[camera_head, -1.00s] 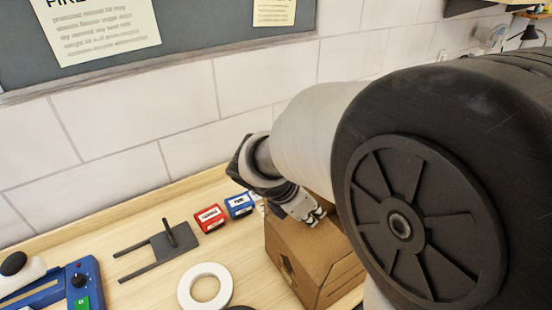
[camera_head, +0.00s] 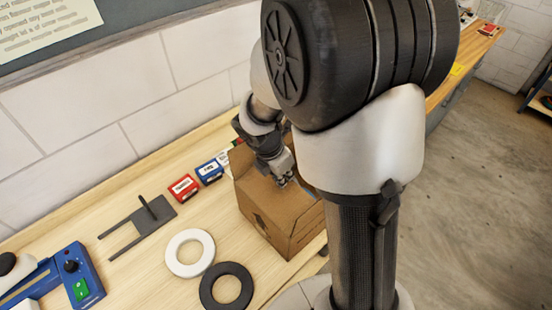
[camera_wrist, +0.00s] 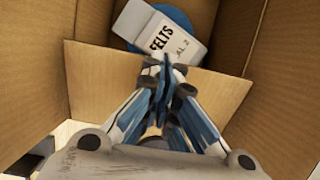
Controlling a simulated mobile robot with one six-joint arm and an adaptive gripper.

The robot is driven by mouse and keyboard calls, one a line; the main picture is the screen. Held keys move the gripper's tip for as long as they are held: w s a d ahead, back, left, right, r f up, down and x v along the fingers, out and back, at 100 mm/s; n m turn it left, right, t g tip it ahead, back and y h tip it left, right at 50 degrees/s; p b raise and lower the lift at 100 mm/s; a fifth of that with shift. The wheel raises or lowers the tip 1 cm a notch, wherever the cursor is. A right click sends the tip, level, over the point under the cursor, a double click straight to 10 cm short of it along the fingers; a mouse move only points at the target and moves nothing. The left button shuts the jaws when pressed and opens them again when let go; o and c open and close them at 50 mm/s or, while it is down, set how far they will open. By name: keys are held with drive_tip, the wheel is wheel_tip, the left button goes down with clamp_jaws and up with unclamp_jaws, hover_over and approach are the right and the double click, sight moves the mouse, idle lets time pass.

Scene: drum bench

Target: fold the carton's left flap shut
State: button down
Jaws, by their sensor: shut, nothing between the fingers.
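The brown cardboard carton (camera_head: 268,222) stands on the bench near its front edge, with a dark arrow mark on its side. My gripper (camera_head: 286,181) is at the carton's top, pointing down at it, with shut, empty fingers. In the wrist view the fingers (camera_wrist: 163,68) meet in front of a cardboard panel (camera_wrist: 95,75) across the open carton; I cannot tell whether they touch it, or whether it is the left flap or a wall. Inside lie a white box (camera_wrist: 160,32) marked "FELTS" and a blue round thing (camera_wrist: 176,12). My arm hides part of the carton's top.
Left of the carton are a red box (camera_head: 184,188), a blue box (camera_head: 210,172) and a dark forked plate (camera_head: 140,222). A white ring (camera_head: 190,252) and a black ring (camera_head: 226,287) lie in front. A blue device (camera_head: 62,283) is at far left.

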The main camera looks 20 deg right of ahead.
drive_tip(key=shift+x, duration=1.05)
drive_tip(key=shift+d, duration=0.1)
drive_tip(key=shift+r, duration=0.1)
drive_tip(key=shift+r+p, duration=1.15)
drive_tip(key=shift+p, duration=0.15)
wheel_tip(320, 180, up, 13)
drive_tip(key=p, duration=0.5)
drive_tip(key=shift+a+p, duration=0.25)
drive_tip(key=shift+p, duration=0.15)
drive_tip(key=shift+s, duration=0.1)
